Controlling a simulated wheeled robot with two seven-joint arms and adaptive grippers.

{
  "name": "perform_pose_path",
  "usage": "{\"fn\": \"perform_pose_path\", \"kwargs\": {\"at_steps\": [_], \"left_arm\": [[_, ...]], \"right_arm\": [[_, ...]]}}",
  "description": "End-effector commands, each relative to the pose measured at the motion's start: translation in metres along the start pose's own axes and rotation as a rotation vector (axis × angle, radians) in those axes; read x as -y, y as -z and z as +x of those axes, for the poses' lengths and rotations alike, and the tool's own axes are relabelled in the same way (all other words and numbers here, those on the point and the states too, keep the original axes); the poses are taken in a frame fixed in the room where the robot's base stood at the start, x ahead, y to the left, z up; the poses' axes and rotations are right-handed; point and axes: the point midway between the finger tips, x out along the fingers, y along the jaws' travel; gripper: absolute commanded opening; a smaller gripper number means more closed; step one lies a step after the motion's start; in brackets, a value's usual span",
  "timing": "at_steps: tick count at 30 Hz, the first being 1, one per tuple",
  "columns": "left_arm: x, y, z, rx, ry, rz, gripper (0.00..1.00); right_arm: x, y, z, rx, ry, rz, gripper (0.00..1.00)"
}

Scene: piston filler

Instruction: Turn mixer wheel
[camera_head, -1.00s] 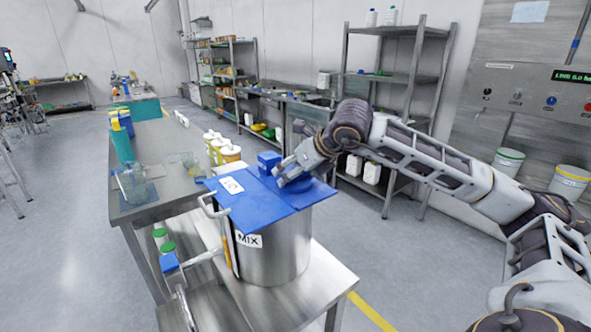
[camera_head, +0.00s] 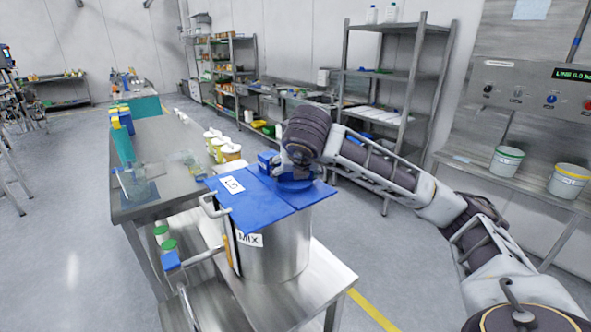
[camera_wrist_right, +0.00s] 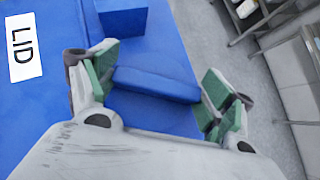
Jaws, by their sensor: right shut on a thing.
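The mixer wheel (camera_head: 297,185) is a blue disc on the blue lid (camera_head: 262,203) of a steel pot (camera_head: 278,250) marked MIX. A raised blue bar (camera_wrist_right: 155,86) crosses the wheel in the right wrist view. My right gripper (camera_wrist_right: 160,80) points down over the wheel, with one green-padded finger at each end of the bar. It is shut on the bar. In the head view my wrist hides the fingers and part of the wheel. My left gripper is not in view.
A blue block (camera_head: 267,160) stands on the lid close to my right wrist. The steel table (camera_head: 165,160) behind holds several yellow-and-white jars (camera_head: 228,152). A metal shelf (camera_head: 395,75) and white buckets (camera_head: 506,160) stand to the right.

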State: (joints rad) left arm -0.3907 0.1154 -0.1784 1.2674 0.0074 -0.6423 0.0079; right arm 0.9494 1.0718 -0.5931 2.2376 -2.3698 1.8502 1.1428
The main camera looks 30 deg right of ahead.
Motion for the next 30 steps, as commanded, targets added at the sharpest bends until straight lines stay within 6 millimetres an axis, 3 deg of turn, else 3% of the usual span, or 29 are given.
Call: {"fn": "perform_pose_path", "kwargs": {"at_steps": [22,23,26,30], "left_arm": [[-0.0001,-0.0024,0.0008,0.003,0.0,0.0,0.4],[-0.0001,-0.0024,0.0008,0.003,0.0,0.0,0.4],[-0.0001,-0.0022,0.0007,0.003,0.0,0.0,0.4],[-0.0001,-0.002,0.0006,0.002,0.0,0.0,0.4]], "right_arm": [[-0.001,0.005,0.0027,-0.013,0.064,0.056,0.58],[-0.001,0.005,0.0027,-0.013,0.064,0.056,0.86],[-0.0009,0.0041,0.0023,-0.011,0.064,0.058,0.99],[-0.0005,0.0026,0.0016,-0.007,0.063,0.059,1.0]]}}
